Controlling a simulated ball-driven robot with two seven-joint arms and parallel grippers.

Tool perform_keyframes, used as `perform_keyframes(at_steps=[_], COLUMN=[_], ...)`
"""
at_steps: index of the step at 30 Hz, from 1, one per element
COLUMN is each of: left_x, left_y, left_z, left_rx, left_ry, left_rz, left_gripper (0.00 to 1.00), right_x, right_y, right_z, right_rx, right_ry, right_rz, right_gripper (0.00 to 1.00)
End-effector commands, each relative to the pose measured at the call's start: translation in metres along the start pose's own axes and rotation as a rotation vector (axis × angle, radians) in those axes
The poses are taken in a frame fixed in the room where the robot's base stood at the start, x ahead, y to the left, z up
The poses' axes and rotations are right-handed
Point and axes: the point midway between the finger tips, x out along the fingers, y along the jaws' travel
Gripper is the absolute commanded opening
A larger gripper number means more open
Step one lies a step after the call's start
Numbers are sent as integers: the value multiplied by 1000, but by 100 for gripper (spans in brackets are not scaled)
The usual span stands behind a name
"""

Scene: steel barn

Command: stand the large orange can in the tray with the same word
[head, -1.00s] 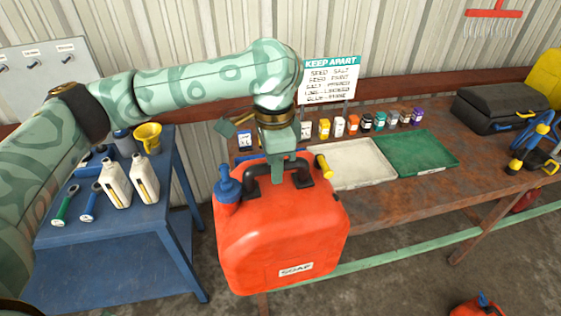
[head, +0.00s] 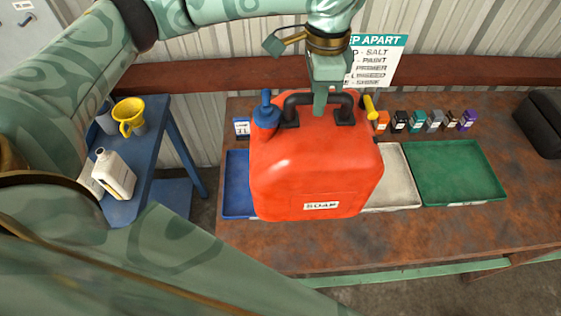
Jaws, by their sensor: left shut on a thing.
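The large orange can (head: 310,170) has a blue cap, a black handle and a label reading SOAP. My left gripper (head: 321,103) is shut on its black handle and holds it upright in front of the trays. Behind it are a blue tray (head: 236,190), mostly hidden by the can, a white tray (head: 402,185), partly hidden, and a green tray (head: 455,170), empty. Tray labels sit on the front edges, too small or covered to read. I cannot tell whether the can touches anything below. My right gripper is not in view.
The rusty workbench (head: 330,255) has free room in front of the trays. A black case (head: 541,120) stands at the right. A blue stand (head: 150,165) holds a yellow funnel (head: 129,115) and white jugs (head: 115,174).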

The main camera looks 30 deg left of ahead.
Motion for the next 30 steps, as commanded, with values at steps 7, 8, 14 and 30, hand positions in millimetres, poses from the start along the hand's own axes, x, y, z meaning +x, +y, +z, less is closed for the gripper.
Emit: perform_keyframes(at_steps=[7,8,14,30], left_x=[7,9,26,86], left_y=[-13,-16,-44,-94], left_z=[12,16,43,90], left_rx=[-3,-4,-5,-1], left_ry=[3,3,2,3], left_rz=[2,1,0,-2], left_gripper=[0,0,0,0], right_x=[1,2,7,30], right_y=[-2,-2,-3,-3], right_z=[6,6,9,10], right_rx=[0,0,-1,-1], right_ry=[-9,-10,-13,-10], right_rz=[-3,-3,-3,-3], right_gripper=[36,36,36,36])
